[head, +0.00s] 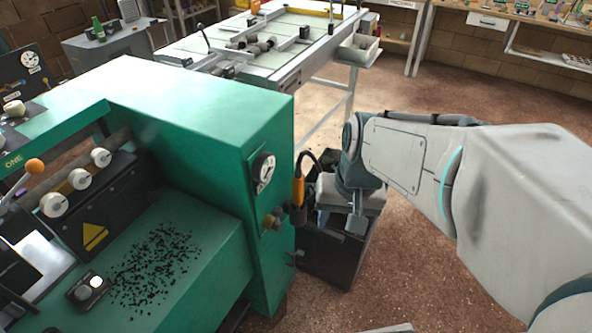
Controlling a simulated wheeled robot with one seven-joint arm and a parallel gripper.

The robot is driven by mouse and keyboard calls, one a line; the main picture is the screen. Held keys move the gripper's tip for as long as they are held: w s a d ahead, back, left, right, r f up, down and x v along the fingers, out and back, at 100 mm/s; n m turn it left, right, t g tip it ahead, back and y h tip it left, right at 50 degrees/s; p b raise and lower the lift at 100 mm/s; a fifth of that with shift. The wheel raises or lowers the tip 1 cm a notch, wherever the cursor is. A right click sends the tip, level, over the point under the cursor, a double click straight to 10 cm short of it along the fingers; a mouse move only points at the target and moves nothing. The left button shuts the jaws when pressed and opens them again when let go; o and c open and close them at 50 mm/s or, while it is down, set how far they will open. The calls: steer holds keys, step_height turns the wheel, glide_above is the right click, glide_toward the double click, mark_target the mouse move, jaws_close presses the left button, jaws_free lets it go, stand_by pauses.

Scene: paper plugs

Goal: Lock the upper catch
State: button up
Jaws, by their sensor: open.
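On the right side face of the green machine (268,130), small dark fittings (272,220) sit below the round gauge. Another small catch-like fitting (293,258) is lower, by the black bin (335,262). I cannot tell for sure which is the upper catch, or whether either is locked. My gripper (338,222) points down over the black bin, to the right of these fittings and apart from the upper ones. Its jaws are open, and I see nothing between them. The arm hides part of the bin.
An orange-handled tool (298,190) with a black cable is upright between the machine and my gripper. The gauge (263,172) sticks out from the machine's side. A workbench (270,55) with grey parts stands behind. The brown floor (415,275) at right is clear.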

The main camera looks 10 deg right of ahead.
steer(key=w+f+m+g+y+b, duration=0.1)
steer(key=w+f+m+y+b, duration=0.45)
steer(key=f, duration=0.55)
steer(key=w+f+m+y+b, duration=0.3)
steer(key=w+f+m+b, duration=0.25)
steer(key=w+f, duration=0.4)
steer(key=w+d+f+m+t+y+b, duration=0.2)
steer(key=w+d+f+m+t+b, duration=0.35)
steer(key=f, duration=0.45)
steer(key=w+d+f+m+t+y+b, duration=0.35)
steer(key=w+d+f+m+t, duration=0.2)
steer(key=f, duration=0.45)
steer(key=f+b+x, duration=0.1)
steer(key=b+x, duration=0.2)
steer(key=x, duration=0.9)
steer(key=shift+w+a+r+m+g+h+b, duration=0.25)
steer(key=shift+w+r+m+g+h+b, duration=0.05)
steer(key=shift+r+m+g+b, duration=0.1)
jaws_close()
